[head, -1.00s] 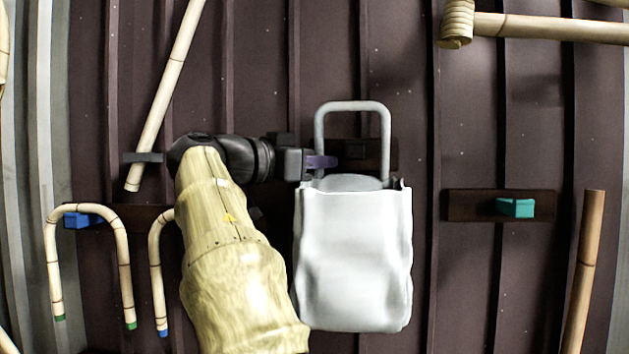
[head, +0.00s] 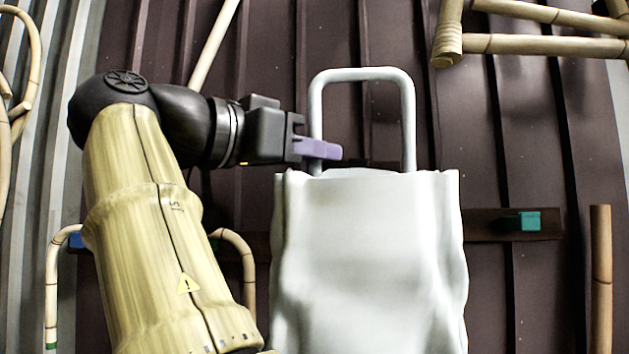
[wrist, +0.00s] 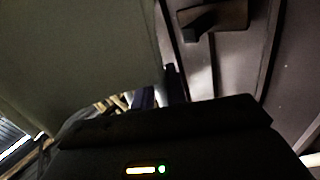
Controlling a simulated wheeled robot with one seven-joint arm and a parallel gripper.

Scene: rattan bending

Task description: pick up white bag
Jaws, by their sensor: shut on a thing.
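The white bag (head: 370,260) hangs upright in the middle of the head view, its bottom cut off by the lower edge. Its grey looped handle (head: 362,75) stands up above the bag's opening. My gripper (head: 325,150) comes in from the left and is shut on the handle's left side, just above the bag's rim. The purple fingertips show there. In the dark wrist view, a large grey surface, probably the bag (wrist: 80,50), fills the upper left, and my gripper's fingers (wrist: 160,95) are mostly hidden.
Behind is a dark ribbed wall with a teal peg (head: 528,221) on a brown board at right. Bent rattan canes (head: 52,285) hang at left. A rattan pole (head: 601,280) stands at far right, and a rattan frame (head: 540,44) juts in at upper right.

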